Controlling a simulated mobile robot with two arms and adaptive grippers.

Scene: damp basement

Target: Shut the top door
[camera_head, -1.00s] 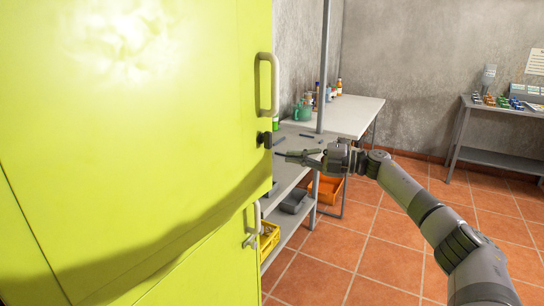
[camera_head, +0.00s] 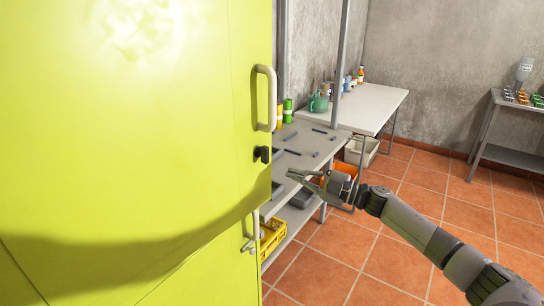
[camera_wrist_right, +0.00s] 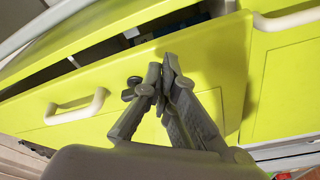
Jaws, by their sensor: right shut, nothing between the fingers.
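The top door (camera_head: 130,120) is a large yellow-green panel filling the left of the head view. It has a pale handle (camera_head: 265,98) and a black latch (camera_head: 262,154) near its right edge. In the right wrist view, the panel (camera_wrist_right: 130,105) with its handle (camera_wrist_right: 75,107) stands ajar, with a dark gap along one edge. My right gripper (camera_head: 292,174) is just right of the door edge, below the latch. In the wrist view its fingers (camera_wrist_right: 160,75) are together and empty in front of the panel; contact cannot be told. My left gripper is out of view.
A lower door with its own handle (camera_head: 252,232) is beneath. Behind are a grey workbench (camera_head: 300,150) with small tools, a yellow crate (camera_head: 272,235) below, and a white table (camera_head: 370,105) with bottles. A shelf table (camera_head: 515,155) stands far right. The tiled floor is open at right.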

